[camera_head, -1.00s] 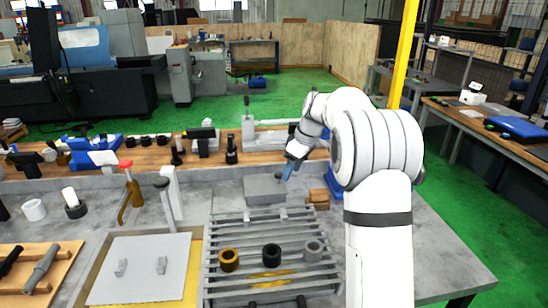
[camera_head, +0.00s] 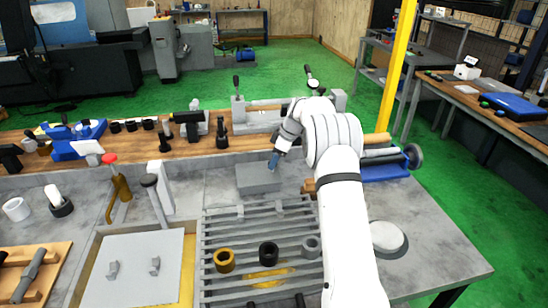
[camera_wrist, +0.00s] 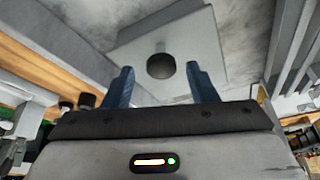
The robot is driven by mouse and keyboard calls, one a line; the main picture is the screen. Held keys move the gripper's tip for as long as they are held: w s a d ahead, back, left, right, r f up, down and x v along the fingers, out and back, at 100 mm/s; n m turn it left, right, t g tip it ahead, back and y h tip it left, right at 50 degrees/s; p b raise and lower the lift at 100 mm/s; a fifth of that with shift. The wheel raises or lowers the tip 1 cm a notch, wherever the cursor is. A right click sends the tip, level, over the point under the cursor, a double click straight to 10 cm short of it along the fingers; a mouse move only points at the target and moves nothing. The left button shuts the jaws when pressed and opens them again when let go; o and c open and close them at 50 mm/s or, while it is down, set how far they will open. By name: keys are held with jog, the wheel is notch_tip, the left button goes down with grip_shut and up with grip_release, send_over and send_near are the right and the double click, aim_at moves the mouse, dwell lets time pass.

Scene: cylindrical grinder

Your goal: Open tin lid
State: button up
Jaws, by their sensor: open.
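A low grey rectangular box (camera_head: 258,180), which looks like the tin, stands on the grey bench behind the slatted rack. In the wrist view its light grey lid (camera_wrist: 208,45) shows a dark round knob (camera_wrist: 160,66). My gripper (camera_head: 274,161) is over the box's back right part in the head view. In the wrist view my gripper (camera_wrist: 162,86) is open, with one blue finger on each side of the knob's line. I cannot tell whether the fingers touch the lid. The arm hides part of the bench to the right.
A slatted grey rack (camera_head: 215,250) with several rings lies in front of the box. A pale plate with two handles (camera_head: 130,272) is at front left. A wooden shelf (camera_head: 180,150) with tools runs behind. Bare bench (camera_head: 430,235) lies at right.

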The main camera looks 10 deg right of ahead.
jog(key=shift+a+f, duration=0.25)
jog(key=shift+f, duration=0.1)
jog(key=shift+c, duration=0.5)
grip_shut()
